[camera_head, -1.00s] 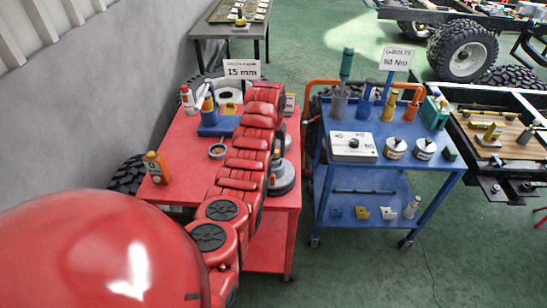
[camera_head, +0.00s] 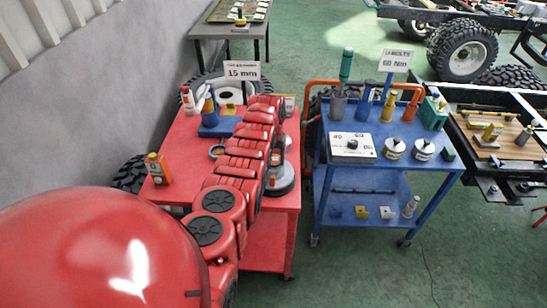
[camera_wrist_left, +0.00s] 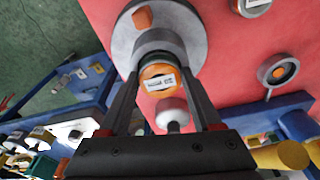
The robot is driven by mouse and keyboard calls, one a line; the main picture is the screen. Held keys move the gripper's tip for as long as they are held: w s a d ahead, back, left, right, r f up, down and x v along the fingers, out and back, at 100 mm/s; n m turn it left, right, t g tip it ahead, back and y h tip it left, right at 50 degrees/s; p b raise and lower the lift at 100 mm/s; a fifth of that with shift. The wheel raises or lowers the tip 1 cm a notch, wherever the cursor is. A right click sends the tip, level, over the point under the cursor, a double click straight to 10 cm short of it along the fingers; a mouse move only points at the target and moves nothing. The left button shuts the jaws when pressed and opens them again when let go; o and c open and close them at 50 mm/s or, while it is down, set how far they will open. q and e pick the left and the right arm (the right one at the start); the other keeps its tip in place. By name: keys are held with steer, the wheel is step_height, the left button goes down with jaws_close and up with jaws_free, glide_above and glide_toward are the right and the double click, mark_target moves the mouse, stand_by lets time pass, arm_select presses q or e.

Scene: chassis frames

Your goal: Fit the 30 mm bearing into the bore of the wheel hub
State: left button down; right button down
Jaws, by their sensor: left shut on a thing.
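The wheel hub (camera_head: 284,181) is a grey round flange on the red table, partly hidden by my left arm in the head view. In the left wrist view the hub (camera_wrist_left: 193,24) shows its raised grey centre and an orange block on the flange. My left gripper (camera_wrist_left: 161,78) is shut on the bearing (camera_wrist_left: 151,85), a ring with an orange face and a white label. The bearing overlaps the hub's raised centre in that view; whether it is inside the bore or above it, I cannot tell. My right gripper is not in view.
Two other orange-centred rings lie on the red table (camera_head: 180,188), one of them beside a blue holder (camera_wrist_left: 279,70). An orange bottle (camera_head: 157,168) stands at the table's left. A blue cart (camera_head: 340,180) with tools stands to the right, across a narrow gap.

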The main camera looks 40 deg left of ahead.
arm_select(q)
steer(key=c, duration=0.5)
jaws_free()
steer(key=shift+f, duration=0.1)
steer(key=o, duration=0.4)
